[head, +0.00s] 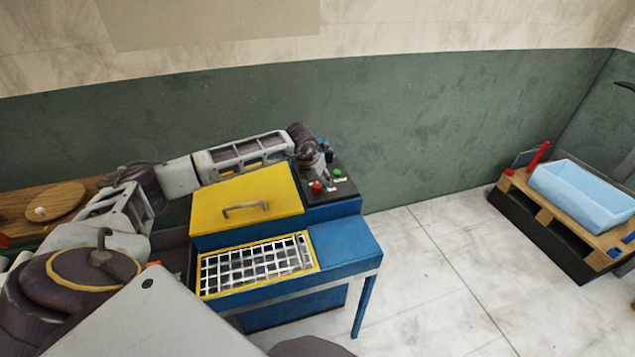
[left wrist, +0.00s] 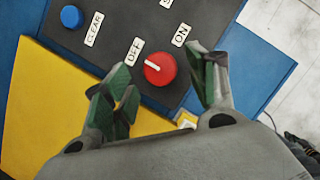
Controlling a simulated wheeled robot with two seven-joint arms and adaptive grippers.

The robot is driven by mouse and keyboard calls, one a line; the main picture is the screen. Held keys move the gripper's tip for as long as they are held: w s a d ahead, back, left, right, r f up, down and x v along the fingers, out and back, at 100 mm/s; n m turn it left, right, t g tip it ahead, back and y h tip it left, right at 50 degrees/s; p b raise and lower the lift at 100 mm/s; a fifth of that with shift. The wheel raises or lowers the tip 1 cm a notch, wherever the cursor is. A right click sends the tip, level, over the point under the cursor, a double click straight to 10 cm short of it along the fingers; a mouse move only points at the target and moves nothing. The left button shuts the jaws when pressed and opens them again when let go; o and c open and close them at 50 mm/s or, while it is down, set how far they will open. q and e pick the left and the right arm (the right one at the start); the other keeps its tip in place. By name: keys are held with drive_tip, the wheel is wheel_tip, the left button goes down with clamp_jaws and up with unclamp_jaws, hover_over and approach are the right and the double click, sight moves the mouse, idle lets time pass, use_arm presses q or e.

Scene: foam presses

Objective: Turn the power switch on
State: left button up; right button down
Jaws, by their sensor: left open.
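The power switch is a red round knob (left wrist: 161,70) with a white mark, on a dark control panel (left wrist: 112,45). Its mark points towards the OFF label (left wrist: 134,51); the ON label (left wrist: 181,35) is to the right. The knob (head: 317,187) also shows in the head view, at the machine's back right. My left gripper (left wrist: 158,74) is open, with its green-padded fingers on either side of the knob in the wrist picture. I cannot tell whether they touch it. In the head view my left gripper (head: 325,158) is over the panel. My right gripper is not in view.
The blue machine (head: 345,250) has a yellow lid (head: 240,195) with a handle and a white grid (head: 255,265) in front. A blue button (left wrist: 71,17) sits by the CLEAR label. A light blue bin (head: 580,195) stands on a pallet at right. The floor between is clear.

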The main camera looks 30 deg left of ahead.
use_arm(q)
drive_tip(key=shift+x, duration=1.05)
drive_tip(key=shift+c, duration=0.5)
drive_tip(key=c, duration=0.9)
